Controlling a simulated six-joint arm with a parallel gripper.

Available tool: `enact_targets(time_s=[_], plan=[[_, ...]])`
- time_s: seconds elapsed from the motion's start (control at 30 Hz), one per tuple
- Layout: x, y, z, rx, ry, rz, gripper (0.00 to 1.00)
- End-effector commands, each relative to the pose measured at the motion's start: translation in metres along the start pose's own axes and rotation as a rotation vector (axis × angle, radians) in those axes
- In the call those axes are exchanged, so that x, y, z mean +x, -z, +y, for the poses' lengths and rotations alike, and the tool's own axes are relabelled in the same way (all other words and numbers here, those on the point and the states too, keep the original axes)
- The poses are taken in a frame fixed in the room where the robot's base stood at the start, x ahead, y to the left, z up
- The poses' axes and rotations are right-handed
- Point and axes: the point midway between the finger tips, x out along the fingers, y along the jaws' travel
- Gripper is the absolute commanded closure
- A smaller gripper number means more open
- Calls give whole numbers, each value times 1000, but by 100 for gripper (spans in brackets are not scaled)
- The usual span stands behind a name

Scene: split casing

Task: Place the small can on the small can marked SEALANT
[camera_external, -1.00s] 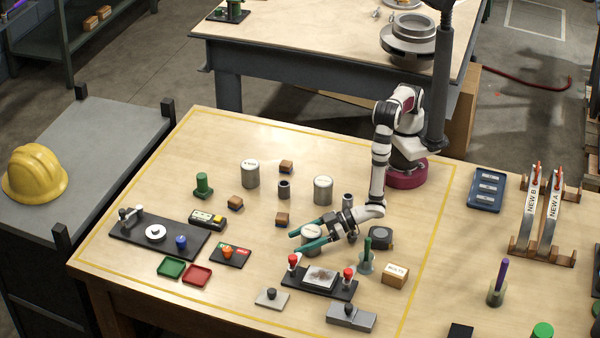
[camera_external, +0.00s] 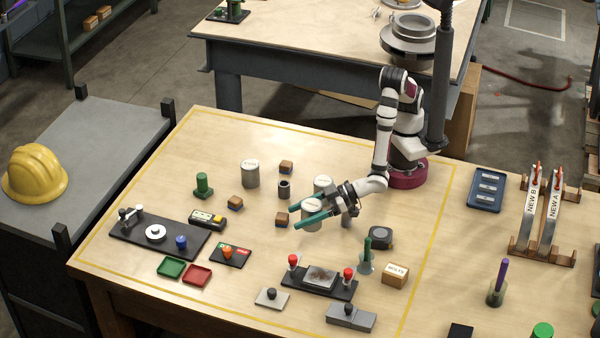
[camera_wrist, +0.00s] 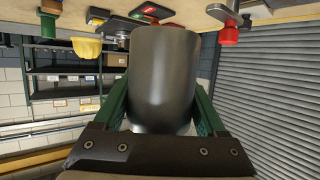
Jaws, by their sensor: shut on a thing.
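My gripper (camera_external: 297,217) has green fingers that are shut on a grey can (camera_external: 311,216) with a pale top. The can is held upright, raised above the table. In the wrist view this can (camera_wrist: 164,80) fills the middle, between the green fingers. A second grey can (camera_external: 322,184) with a pale labelled top stands just behind the held one, partly hidden by it and my gripper. A third grey can (camera_external: 250,175) stands farther left. The lettering on the cans is too small to read, so I cannot tell which is marked SEALANT.
A small dark cylinder (camera_external: 284,190) and small wooden blocks (camera_external: 286,167) stand between the cans. A black fixture with red knobs (camera_external: 320,283) lies in front, and a green peg (camera_external: 367,250) to its right. Bare table lies below the held can.

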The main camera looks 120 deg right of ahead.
Motion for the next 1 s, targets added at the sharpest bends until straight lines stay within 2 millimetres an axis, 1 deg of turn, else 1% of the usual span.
enact_targets(time_s=[0.1, 0.17, 0.27, 0.37, 0.4, 0.47, 0.5, 0.6, 0.7, 0.77, 0.8, 1.0], plan=[[-2, 6, 2, 3, -5, 1, 98], [-4, 7, 9, 11, -23, 0, 98], [-13, 13, 35, 42, -93, -1, 98], [-28, 20, 76, 91, -206, -3, 98], [-36, 22, 94, 110, -256, -4, 98], [-50, 26, 122, 139, -335, -3, 98], [-60, 27, 141, 159, -388, -3, 98], [-84, 29, 182, 195, -507, -1, 98], [-102, 29, 210, 219, -588, 0, 98], [-108, 28, 218, 225, -616, 0, 98], [-108, 22, 222, 225, -628, 0, 98], [-96, -15, 224, 224, -635, -1, 98]])
